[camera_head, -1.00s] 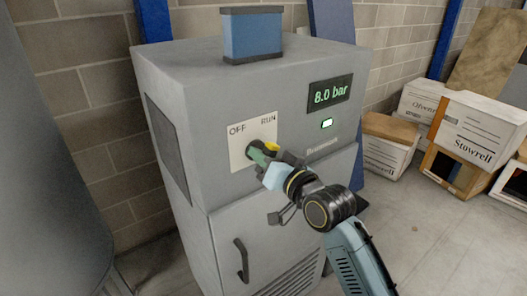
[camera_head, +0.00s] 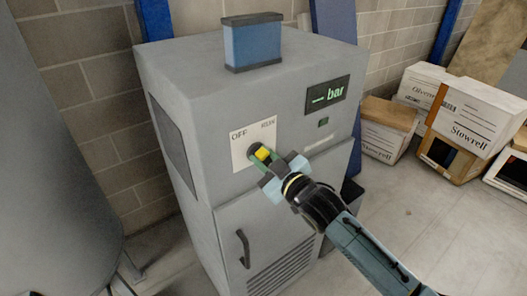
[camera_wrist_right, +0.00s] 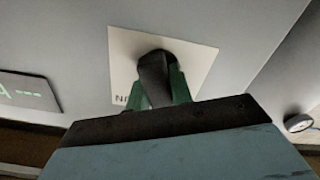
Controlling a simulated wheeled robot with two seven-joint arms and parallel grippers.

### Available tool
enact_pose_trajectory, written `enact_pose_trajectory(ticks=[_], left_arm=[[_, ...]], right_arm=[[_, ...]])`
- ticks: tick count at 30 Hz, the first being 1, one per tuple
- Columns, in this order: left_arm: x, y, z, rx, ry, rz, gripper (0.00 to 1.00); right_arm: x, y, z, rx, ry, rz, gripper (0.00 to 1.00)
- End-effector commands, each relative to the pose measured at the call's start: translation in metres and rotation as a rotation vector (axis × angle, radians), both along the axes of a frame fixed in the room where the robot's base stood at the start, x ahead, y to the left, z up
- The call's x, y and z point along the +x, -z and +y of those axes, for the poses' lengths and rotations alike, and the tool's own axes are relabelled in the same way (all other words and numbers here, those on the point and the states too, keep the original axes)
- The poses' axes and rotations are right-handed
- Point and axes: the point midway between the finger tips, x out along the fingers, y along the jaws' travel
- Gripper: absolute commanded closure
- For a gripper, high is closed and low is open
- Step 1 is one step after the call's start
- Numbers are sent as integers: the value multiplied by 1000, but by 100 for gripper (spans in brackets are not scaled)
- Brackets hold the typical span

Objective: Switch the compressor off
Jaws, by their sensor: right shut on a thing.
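The grey compressor cabinet (camera_head: 185,75) stands upright in the middle of the head view. Its white switch plate (camera_head: 240,155), marked OFF at left and RUN at right, carries a dark rotary knob (camera_head: 254,149). My right gripper (camera_head: 264,158) is shut on the knob; a yellow patch shows there. In the right wrist view the green fingers grip both sides of the dark knob (camera_wrist_right: 154,70). Which mark the knob points at is hard to tell. The display (camera_head: 328,94) shows dashes before "bar", and the small lamp (camera_head: 323,122) is dark. My left gripper is not in view.
A blue box (camera_head: 252,42) sits on the cabinet top. A door handle (camera_head: 243,248) and vent slats (camera_head: 283,268) are below the switch. A large grey tank (camera_head: 45,170) stands at left. Cartons (camera_head: 470,117) are at right. Floor (camera_head: 395,200) shows clear between.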

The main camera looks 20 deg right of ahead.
Motion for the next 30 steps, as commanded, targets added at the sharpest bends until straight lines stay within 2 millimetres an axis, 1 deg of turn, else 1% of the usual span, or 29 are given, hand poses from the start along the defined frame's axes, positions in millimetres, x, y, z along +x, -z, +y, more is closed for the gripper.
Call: enact_pose_trajectory(ticks=[1,3,12,18,30], left_arm=[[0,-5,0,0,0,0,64],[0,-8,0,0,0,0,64],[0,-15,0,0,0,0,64],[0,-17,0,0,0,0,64],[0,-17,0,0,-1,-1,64]], right_arm=[[0,-3,0,-34,0,-15,100],[0,-3,0,-82,0,-33,100],[0,-2,0,-221,0,-84,100],[0,-2,0,-261,0,-100,100],[0,-2,0,-272,0,-104,100]])
